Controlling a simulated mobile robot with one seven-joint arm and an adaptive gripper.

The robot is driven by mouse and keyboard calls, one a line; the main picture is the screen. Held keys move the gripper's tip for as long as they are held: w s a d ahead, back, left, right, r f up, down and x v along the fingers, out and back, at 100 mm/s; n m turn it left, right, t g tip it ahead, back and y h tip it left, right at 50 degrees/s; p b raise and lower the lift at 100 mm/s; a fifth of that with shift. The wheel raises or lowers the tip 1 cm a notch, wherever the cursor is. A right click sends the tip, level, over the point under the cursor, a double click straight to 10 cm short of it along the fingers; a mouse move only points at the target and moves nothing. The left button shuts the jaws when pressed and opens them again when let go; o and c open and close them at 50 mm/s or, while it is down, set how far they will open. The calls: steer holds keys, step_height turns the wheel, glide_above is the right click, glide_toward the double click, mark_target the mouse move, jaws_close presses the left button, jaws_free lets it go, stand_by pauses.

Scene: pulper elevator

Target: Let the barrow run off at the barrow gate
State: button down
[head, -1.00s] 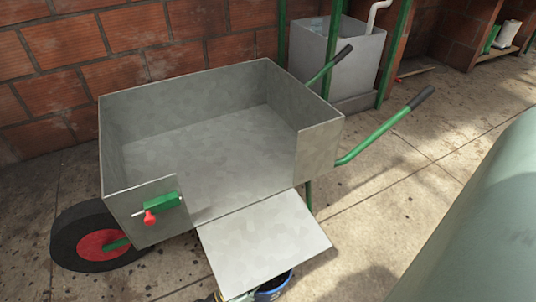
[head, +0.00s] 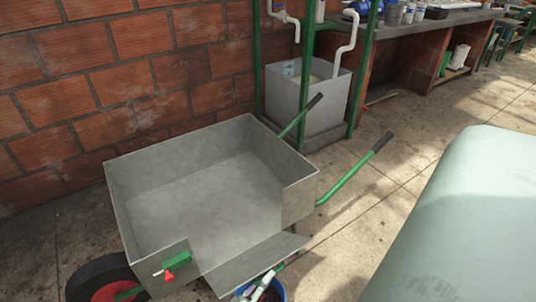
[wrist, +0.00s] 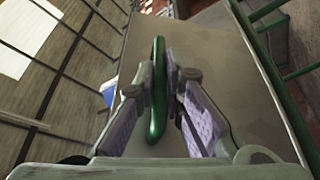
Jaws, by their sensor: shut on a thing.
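The grey metal barrow (head: 150,215) stands in the head view with its tray open at the top. Its gate (head: 255,262), a flap on the near side, sticks outward and is seen at a shallow angle. A green latch (head: 176,259) with a red knob (head: 168,276) sits on the tray wall left of the gate. In the wrist view my gripper (wrist: 160,85) is shut on a green bar (wrist: 157,118), which looks like the gate's handle. A grey panel (wrist: 215,75) lies behind it. In the head view the grip is small and partly hidden below the gate.
A blue bucket (head: 278,290) stands below the gate. The barrow's green handles (head: 350,172) reach right. A brick wall (head: 130,70) and a grey water tank (head: 305,100) stand behind. A pale green rounded body (head: 460,220) fills the right. Floor between is clear.

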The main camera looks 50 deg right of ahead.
steer(key=w+r+n+p, duration=0.1)
steer(key=r+p, duration=0.1)
steer(key=w+r+n+y+p, duration=0.1)
steer(key=w+r+n+p, duration=0.1)
steer(key=w+d+r+n+p, duration=0.1)
steer(key=r+n+p, duration=0.1)
steer(key=shift+w+r+t+y, duration=0.1)
steer(key=shift+w+t+y, duration=0.15)
steer(key=shift+t+y, duration=0.15)
steer(key=w+d+r+n+y+p, duration=0.1)
steer(key=w+r+n+p, duration=0.1)
steer(key=w, duration=0.5)
steer(key=shift+d+r+n+p, duration=0.3)
steer(key=shift+d+n+p, duration=0.05)
steer(key=shift+n, duration=0.35)
steer(key=c, duration=2.1)
jaws_free()
steer(key=o, duration=0.4)
steer(key=shift+f, duration=0.1)
steer(key=a, duration=0.4)
steer(key=s+a, duration=0.1)
steer(key=a, duration=0.3)
steer(key=s+a, duration=0.1)
steer(key=a, duration=0.2)
steer(key=shift+a, duration=0.4)
steer(key=shift+a, duration=0.1)
